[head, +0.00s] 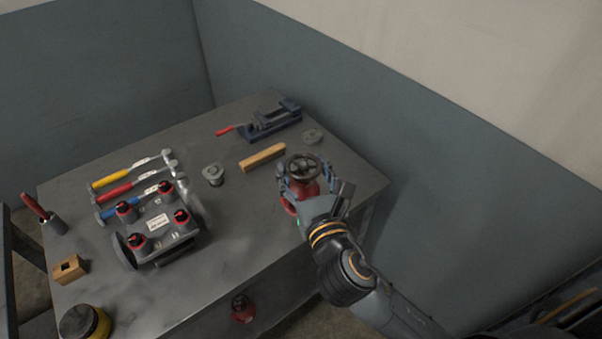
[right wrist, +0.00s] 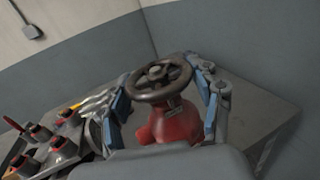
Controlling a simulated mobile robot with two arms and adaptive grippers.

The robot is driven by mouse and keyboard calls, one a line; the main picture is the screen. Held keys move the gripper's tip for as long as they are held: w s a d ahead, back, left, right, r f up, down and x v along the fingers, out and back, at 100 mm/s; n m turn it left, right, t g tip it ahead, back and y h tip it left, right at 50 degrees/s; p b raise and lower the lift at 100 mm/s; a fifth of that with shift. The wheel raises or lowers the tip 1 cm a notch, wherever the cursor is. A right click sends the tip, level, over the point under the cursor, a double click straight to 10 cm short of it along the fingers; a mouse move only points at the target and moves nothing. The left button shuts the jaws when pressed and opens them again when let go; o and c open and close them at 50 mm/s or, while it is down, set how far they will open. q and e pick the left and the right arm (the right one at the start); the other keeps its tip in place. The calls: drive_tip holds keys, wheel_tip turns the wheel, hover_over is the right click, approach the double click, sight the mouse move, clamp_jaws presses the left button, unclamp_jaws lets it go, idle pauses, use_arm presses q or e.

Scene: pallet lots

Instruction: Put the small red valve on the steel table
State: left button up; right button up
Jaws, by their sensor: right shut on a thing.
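The red valve (head: 304,187) with a dark handwheel is between the fingers of my right gripper (head: 306,177), which is shut on it. It is over the right part of the grey steel table (head: 245,230); whether its base touches the top I cannot tell. In the right wrist view the valve's red body (right wrist: 172,122) stands between the blue-grey fingers, wheel up, its base hidden. A second, smaller-looking red valve (head: 242,309) shows below the table's front edge. My left gripper is not in view.
A wooden block (head: 263,157), a blue vise (head: 272,122) and grey round parts (head: 213,174) lie near the valve. Hammers (head: 130,185) and a rack with black-and-red knobs (head: 158,228) fill the left. The table's front middle is bare. Walls stand behind.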

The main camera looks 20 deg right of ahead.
drive_tip(key=w+d+f+b, duration=0.2)
drive_tip(key=w+d+f, duration=0.2)
drive_tip(key=w+f, duration=0.7)
drive_tip(key=shift+w+f, duration=0.3)
drive_tip(key=shift+f, duration=0.15)
drive_tip(key=shift+d, duration=0.1)
drive_tip(key=o, duration=1.8)
drive_tip(key=shift+s+f, duration=0.1)
drive_tip(key=shift+f, duration=0.15)
drive_tip(key=shift+c, duration=0.2)
drive_tip(key=shift+o, duration=0.3)
